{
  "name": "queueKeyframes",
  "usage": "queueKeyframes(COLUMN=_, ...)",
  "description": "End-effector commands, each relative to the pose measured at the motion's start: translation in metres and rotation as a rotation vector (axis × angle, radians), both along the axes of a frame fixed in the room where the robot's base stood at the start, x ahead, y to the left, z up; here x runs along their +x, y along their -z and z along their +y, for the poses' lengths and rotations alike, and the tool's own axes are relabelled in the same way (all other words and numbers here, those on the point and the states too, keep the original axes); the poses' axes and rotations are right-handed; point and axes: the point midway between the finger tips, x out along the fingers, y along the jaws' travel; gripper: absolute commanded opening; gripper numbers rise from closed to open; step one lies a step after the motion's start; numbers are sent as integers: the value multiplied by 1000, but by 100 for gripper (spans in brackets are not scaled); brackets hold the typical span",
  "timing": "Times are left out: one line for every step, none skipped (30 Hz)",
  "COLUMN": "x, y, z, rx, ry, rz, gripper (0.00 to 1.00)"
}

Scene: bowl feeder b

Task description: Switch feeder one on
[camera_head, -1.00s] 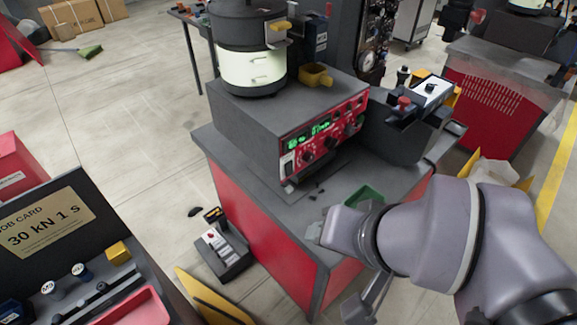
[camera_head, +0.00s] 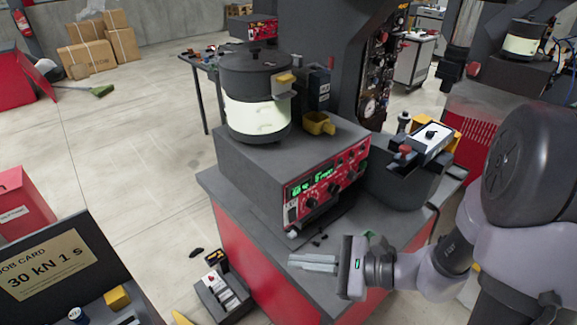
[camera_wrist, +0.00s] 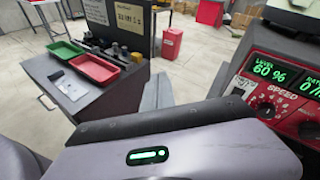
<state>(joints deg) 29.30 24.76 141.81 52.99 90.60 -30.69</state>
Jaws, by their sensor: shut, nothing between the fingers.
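The bowl feeder (camera_head: 258,95), a dark-lidded bowl with a pale band, stands on a grey control box (camera_head: 265,160). The box's red front panel (camera_head: 330,187) has lit green displays and dark knobs. A small pale switch-like part (camera_head: 291,212) sits at the panel's lower left; its position is too small to read. In the wrist view the red panel (camera_wrist: 285,95) is at the right edge, reading LEVEL 60 % above a SPEED knob (camera_wrist: 266,108). My gripper (camera_head: 293,262) is shut and empty, pointing left, below and apart from the panel.
The box stands on a red cabinet with a grey top (camera_head: 225,185). A job card bench (camera_head: 45,265) is at left. Another feeder (camera_head: 525,40) stands at back right.

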Motion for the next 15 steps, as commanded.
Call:
queueKeyframes(x=16, y=13, z=-18, rx=87, ry=120, rz=45, gripper=0)
queueKeyframes(x=27, y=21, z=-30, rx=133, ry=195, rz=62, gripper=0)
queueKeyframes(x=38, y=32, z=-46, rx=185, ry=289, rz=82, gripper=0)
queueKeyframes(x=45, y=40, z=-57, rx=216, ry=353, rz=94, gripper=0)
queueKeyframes(x=50, y=48, z=-68, rx=241, ry=410, rz=107, gripper=0)
queueKeyframes(x=54, y=58, z=-80, rx=269, ry=474, rz=119, gripper=0)
queueKeyframes(x=57, y=64, z=-88, rx=284, ry=514, rz=126, gripper=0)
queueKeyframes(x=59, y=69, z=-93, rx=295, ry=545, rz=132, gripper=0)
queueKeyframes(x=60, y=74, z=-99, rx=305, ry=575, rz=138, gripper=0)
queueKeyframes(x=61, y=77, z=-103, rx=311, ry=591, rz=139, gripper=0)
queueKeyframes(x=62, y=78, z=-105, rx=314, ry=602, rz=141, gripper=0)
queueKeyframes(x=62, y=80, z=-106, rx=315, ry=610, rz=142, gripper=0)
queueKeyframes(x=62, y=80, z=-106, rx=316, ry=611, rz=142, gripper=0)
queueKeyframes(x=62, y=80, z=-106, rx=316, ry=611, rz=142, gripper=0)
queueKeyframes(x=62, y=80, z=-106, rx=315, ry=610, rz=141, gripper=0)
